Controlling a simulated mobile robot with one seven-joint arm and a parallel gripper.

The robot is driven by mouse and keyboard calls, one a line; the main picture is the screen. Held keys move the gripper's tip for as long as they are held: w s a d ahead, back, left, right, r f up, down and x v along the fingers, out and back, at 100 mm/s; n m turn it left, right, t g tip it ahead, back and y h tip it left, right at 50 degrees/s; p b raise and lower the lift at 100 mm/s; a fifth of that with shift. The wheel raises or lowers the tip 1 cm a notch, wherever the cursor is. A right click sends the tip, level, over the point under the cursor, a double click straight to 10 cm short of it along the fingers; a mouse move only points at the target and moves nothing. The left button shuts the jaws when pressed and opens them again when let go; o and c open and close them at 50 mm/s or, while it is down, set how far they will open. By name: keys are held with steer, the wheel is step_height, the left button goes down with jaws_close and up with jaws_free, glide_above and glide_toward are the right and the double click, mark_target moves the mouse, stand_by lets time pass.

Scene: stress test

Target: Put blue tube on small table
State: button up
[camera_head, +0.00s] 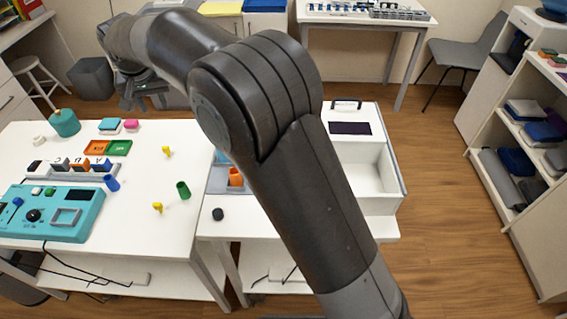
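A small blue tube (112,183) stands on the large white table (125,225) at the left, next to the turquoise control panel (75,228). A smaller white table (222,229) adjoins it on the right, partly hidden behind my arm. My arm reaches up from the bottom right and across to the upper left. My gripper (130,100) is beyond the back edge of the large table, small and dark in the view. It is apart from the blue tube. I cannot make out its fingers clearly.
A green tube (183,190) and yellow pieces (157,207) stand near the blue tube. The smaller table holds an orange cup (236,177) in a grey tray, a black cylinder (217,214) and a white open box (368,180). A shelf (530,140) stands right.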

steer(key=s+d+r+m, duration=0.1)
steer(key=s+d+r, duration=0.15)
steer(key=d, duration=0.75)
steer(key=s+d+r+t, duration=0.1)
steer(key=d+r, duration=0.3)
steer(key=d, duration=0.6)
steer(key=s+d+r+m, duration=0.15)
steer(key=d+r, duration=0.25)
steer(key=d, duration=0.7)
steer(key=s+d+f, duration=0.3)
steer(key=s+d, duration=0.5)
steer(key=s, duration=0.2)
steer(key=s+d+f+t+h, duration=0.1)
steer(key=s+d+f, duration=0.2)
steer(key=s+d, duration=0.6)
steer(key=shift+s+d+f+m, duration=0.25)
steer(key=shift+s+m, duration=0.2)
steer(key=shift+s, duration=0.4)
steer(key=shift+o, duration=0.2)
steer(key=shift+s+d+f, duration=0.1)
steer(key=shift+s+f, duration=0.2)
steer(key=shift+s, duration=0.05)
